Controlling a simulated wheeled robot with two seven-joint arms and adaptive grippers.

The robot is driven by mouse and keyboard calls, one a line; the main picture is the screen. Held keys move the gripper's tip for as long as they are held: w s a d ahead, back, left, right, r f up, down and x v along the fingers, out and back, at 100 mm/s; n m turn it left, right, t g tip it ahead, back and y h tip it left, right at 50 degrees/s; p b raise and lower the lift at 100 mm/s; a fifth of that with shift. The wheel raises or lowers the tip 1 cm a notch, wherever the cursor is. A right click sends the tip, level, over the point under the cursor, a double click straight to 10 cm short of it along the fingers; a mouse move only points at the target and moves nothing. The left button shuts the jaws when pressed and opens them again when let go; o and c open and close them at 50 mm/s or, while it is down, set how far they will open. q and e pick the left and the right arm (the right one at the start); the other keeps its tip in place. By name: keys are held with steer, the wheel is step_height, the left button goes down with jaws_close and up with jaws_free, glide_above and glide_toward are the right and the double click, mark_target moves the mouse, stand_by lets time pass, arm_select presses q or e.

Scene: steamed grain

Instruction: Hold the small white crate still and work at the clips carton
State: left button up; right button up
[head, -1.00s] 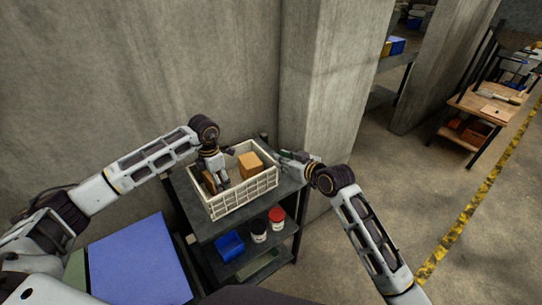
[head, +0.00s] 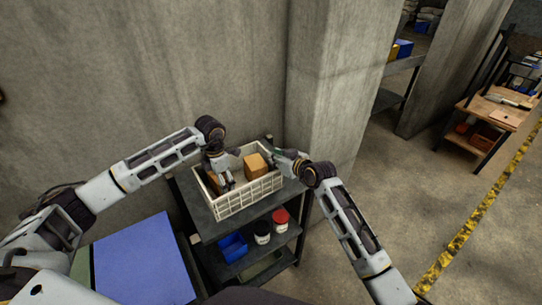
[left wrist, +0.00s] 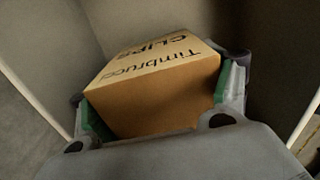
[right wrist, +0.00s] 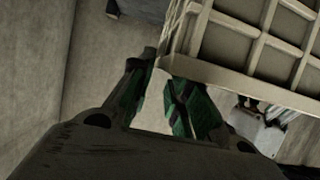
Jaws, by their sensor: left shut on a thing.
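The small white crate (head: 238,203) stands on the top of a dark shelf unit. My left gripper (head: 226,186) reaches down inside it. In the left wrist view its green-padded fingers are shut on the sides of the brown clips carton (left wrist: 160,95), lettered "Timbruco CLIPS"; in the head view the arm partly hides this carton (head: 211,183). A second brown carton (head: 255,167) sits at the crate's right. My right gripper (head: 274,157) is at the crate's right end. In the right wrist view its fingers (right wrist: 167,80) are apart, close by the crate's corner (right wrist: 195,62); contact is unclear.
The dark shelf unit (head: 228,232) has a blue bin (head: 233,247), a white tub (head: 262,233) and a red-lidded tub (head: 281,218) below. A concrete wall and pillar (head: 325,95) stand close behind. A blue-topped surface (head: 140,262) is at left. Open floor lies right.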

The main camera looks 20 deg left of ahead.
arm_select(q)
steer(key=shift+s+f, duration=0.1)
steer(key=shift+f, duration=0.1)
arm_select(e)
steer(key=shift+x, duration=1.9)
jaws_close()
steer(key=shift+s, duration=0.1)
arm_select(q)
steer(key=o, duration=1.3)
steer(key=shift+c, duration=0.2)
arm_select(e)
steer(key=shift+f, duration=0.15)
arm_select(q)
steer(key=shift+r, duration=0.1)
steer(key=shift+r, duration=0.1)
